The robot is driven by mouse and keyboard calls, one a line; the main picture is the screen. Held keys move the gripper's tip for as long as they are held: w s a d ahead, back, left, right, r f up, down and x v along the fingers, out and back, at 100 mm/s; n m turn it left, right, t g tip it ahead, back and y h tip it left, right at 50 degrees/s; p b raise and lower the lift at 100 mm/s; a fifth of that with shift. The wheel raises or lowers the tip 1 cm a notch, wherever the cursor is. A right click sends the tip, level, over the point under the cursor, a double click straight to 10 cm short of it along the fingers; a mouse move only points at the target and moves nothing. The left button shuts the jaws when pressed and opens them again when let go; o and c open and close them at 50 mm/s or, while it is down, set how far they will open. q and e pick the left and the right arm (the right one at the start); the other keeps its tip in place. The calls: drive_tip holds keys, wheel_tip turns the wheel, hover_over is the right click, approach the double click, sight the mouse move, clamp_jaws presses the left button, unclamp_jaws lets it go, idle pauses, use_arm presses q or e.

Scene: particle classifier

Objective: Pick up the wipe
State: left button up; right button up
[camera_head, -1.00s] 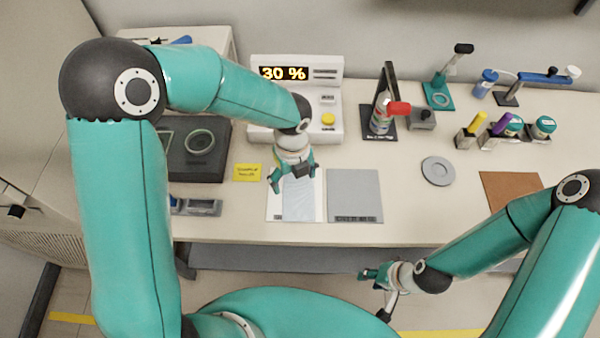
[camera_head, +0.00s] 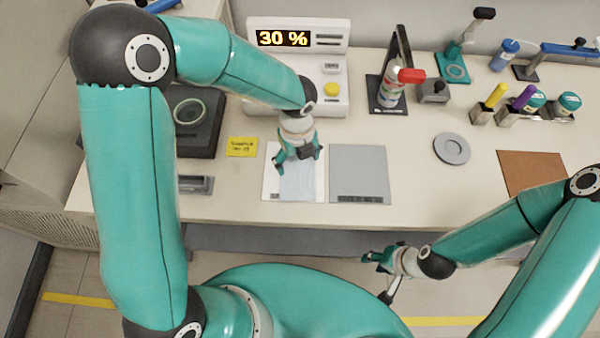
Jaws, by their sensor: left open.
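The wipe (camera_head: 297,187) is a pale blue sheet lying on a white mat (camera_head: 270,190) near the table's front edge, in the head view. My left gripper (camera_head: 299,164) is open above the far part of the wipe, its fingers spread to either side, and hides that part. I cannot tell whether the fingertips touch the wipe.
A grey mat (camera_head: 359,170) lies right of the white one, and a yellow note (camera_head: 242,147) lies left. A device reading 30 % (camera_head: 298,92) stands behind. A spray bottle (camera_head: 391,94) and a grey disc (camera_head: 451,149) are further right.

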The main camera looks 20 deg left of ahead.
use_arm(q)
drive_tip(key=shift+f+b, duration=0.35)
drive_tip(key=shift+f, duration=0.5)
drive_tip(key=shift+f+b, duration=0.3)
drive_tip(key=shift+f, duration=0.15)
drive_tip(key=shift+r, duration=0.1)
drive_tip(key=c, duration=0.4)
drive_tip(key=shift+s+f, duration=0.2)
drive_tip(key=c, duration=0.9)
drive_tip(key=r+p, duration=0.5)
drive_tip(key=r, duration=0.1)
drive_tip(key=r+p, duration=0.5)
drive_tip(key=r, duration=0.1)
drive_tip(key=shift+w+r+p, duration=0.2)
drive_tip(key=shift+r+p, duration=0.1)
drive_tip(key=shift+p, duration=0.1)
clamp_jaws()
drive_tip(key=shift+f, duration=0.1)
